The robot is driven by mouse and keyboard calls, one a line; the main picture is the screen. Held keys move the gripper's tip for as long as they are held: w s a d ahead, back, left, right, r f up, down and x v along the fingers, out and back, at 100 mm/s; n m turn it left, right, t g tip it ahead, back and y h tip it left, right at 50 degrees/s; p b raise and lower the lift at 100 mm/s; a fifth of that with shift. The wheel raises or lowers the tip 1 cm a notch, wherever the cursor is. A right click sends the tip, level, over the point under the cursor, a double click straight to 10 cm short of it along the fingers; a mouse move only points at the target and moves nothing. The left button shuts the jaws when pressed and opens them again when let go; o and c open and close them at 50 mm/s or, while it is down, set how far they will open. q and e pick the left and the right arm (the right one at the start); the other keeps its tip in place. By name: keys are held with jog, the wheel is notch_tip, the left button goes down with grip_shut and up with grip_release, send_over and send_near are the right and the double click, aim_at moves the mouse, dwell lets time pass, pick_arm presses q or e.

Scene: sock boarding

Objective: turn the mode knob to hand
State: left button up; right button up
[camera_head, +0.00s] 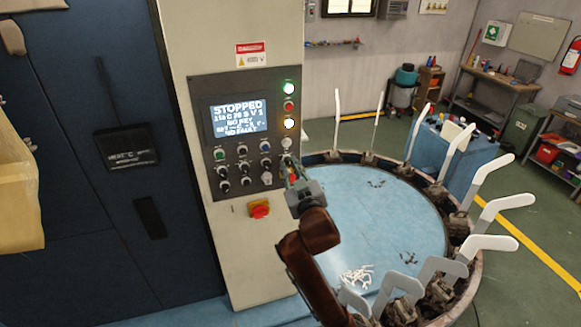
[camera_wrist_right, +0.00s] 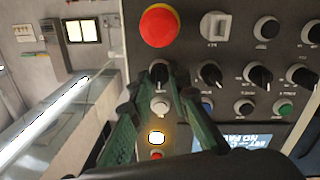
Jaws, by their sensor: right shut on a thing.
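The control panel (camera_head: 238,130) stands upright on a cream column, with a lit screen (camera_head: 239,117) reading STOPPED. My right gripper (camera_head: 289,166) is at the panel's right edge. In the wrist view, the fingers of my right gripper (camera_wrist_right: 158,82) reach to the panel and are shut on a black knob, the mode knob (camera_wrist_right: 159,70). Its label cannot be read, and the gripper mostly hides it in the head view. A pale round control (camera_wrist_right: 159,105) shows between the fingers. My left gripper is not in view.
A red emergency button (camera_wrist_right: 159,25) is close to the held knob. Other black knobs (camera_wrist_right: 211,74) sit beside it. A lit yellow lamp (camera_wrist_right: 156,138) shows between the fingers. A round blue table (camera_head: 370,215) with upright white sock forms (camera_head: 488,212) stands at the right.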

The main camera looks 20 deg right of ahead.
grip_shut()
jog(key=n+p, duration=0.6)
jog(key=n, duration=0.1)
jog(key=shift+f+n+p, duration=0.15)
jog(key=shift+n+p, duration=0.45)
jog(key=shift+n, duration=0.4)
